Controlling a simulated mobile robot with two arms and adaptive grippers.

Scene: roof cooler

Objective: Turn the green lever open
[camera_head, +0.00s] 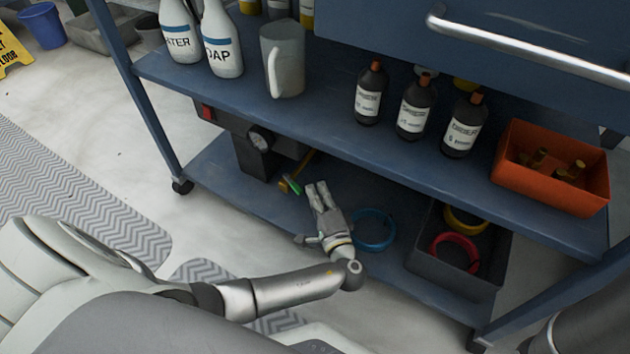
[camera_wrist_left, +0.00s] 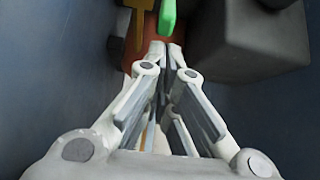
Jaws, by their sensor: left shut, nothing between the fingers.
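In the left wrist view the green lever (camera_wrist_left: 167,17) shows at the top, just beyond the fingertips. My left gripper (camera_head: 317,187) reaches in over the lower shelf, just right of the lever. Its fingers are shut with nothing between them; in the left wrist view the tips (camera_wrist_left: 163,50) meet below the lever, seemingly apart from it. My right gripper is not in view.
A blue ring (camera_head: 373,230) lies right of the left gripper. A dark crate (camera_head: 450,282) holds a yellow and a red ring. The upper shelf (camera_head: 330,125) overhangs, with bottles, a pitcher (camera_head: 285,62) and an orange bin (camera_head: 545,185).

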